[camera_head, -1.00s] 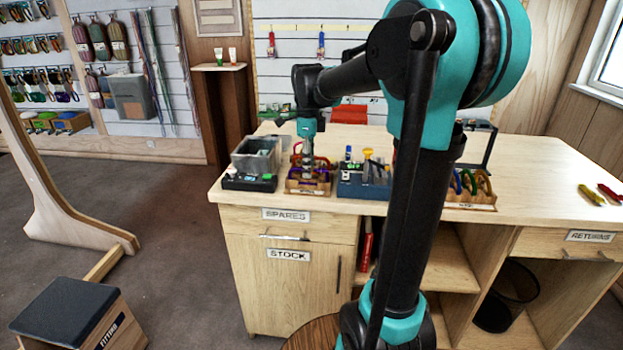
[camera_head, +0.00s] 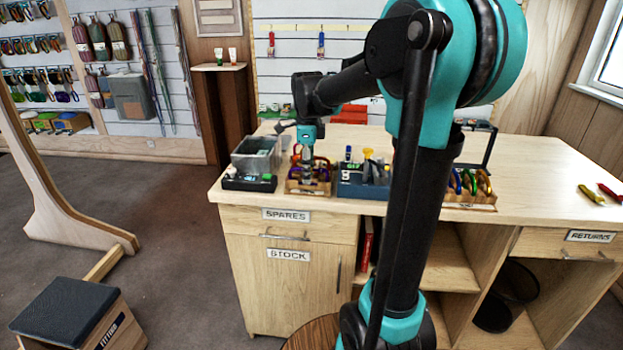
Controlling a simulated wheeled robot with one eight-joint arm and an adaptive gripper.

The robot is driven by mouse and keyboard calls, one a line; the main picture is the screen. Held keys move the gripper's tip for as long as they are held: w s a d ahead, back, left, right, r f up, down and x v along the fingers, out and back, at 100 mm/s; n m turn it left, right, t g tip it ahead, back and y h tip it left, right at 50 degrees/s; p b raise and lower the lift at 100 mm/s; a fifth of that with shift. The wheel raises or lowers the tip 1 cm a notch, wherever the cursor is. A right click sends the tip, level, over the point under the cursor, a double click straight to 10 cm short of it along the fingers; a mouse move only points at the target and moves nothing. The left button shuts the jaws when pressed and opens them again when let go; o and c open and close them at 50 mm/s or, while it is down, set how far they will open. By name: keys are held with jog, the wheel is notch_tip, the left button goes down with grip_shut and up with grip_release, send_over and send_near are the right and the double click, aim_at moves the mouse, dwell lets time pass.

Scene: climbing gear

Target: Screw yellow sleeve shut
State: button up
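My gripper (camera_head: 307,173) points down over a small wooden rack (camera_head: 308,190) of coloured carabiners (camera_head: 323,172) at the left part of the workbench. Red, orange and purple shapes show around its fingers. The fingers are among or just in front of the carabiners; I cannot tell whether they touch one. The gripper is small and dark here, so its opening cannot be read. I cannot make out a yellow sleeve in the rack; it may be hidden by the gripper or too small to see.
A grey bin (camera_head: 257,153) and a black tray (camera_head: 248,182) stand left of the rack. A blue caddy (camera_head: 361,183) with tools stands right of it. Another carabiner rack (camera_head: 470,198) is farther right. Yellow pliers (camera_head: 590,194) lie on the mostly clear right part of the workbench (camera_head: 540,170).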

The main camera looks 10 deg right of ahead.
jog(key=shift+f, duration=0.5)
jog(key=shift+w+d, duration=0.25)
jog(key=shift+w, duration=0.45)
jog(key=shift+r, duration=0.15)
jog(key=shift+r, duration=1.3)
jog(key=shift+s+a, duration=0.3)
jog(key=shift+s, duration=0.4)
jog(key=shift+f, duration=0.25)
